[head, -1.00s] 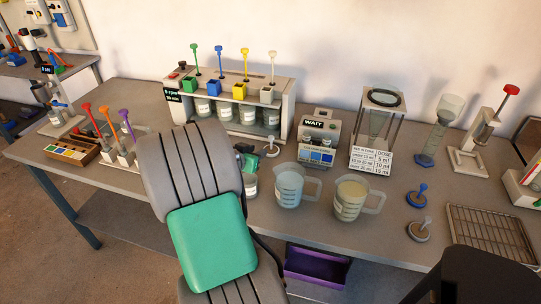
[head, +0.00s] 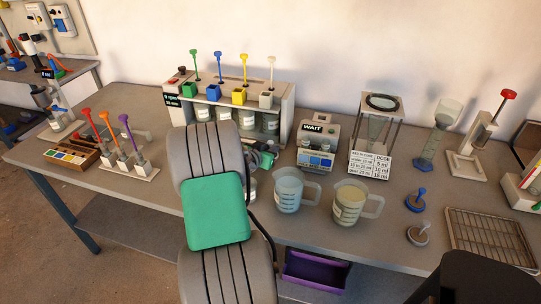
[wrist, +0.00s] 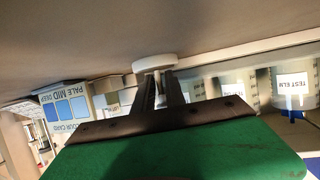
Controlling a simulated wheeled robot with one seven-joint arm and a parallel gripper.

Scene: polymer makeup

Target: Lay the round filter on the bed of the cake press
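The round filter appears to be the pale disc with a thin stem (wrist: 154,62) in the wrist view; in the head view my arm hides it. My gripper (wrist: 159,78) has its two dark fingers on either side of the stem, and it also shows in the head view (head: 264,158) behind the green arm cover. Whether the fingers press on the stem is not clear. The disc appears against the tabletop. The cake press seems to be the pale stand with a red-knobbed lever (head: 485,132) at the right back of the bench.
Two jugs (head: 288,190) (head: 350,203) stand close right of my gripper. Behind are the rack of jars (head: 284,118) and the WAIT device (head: 318,140). A glass-topped stand (head: 378,130), a blue-based cylinder (head: 436,135), two knobbed discs (head: 415,200) (head: 418,235) and a wire rack (head: 490,238) are farther right.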

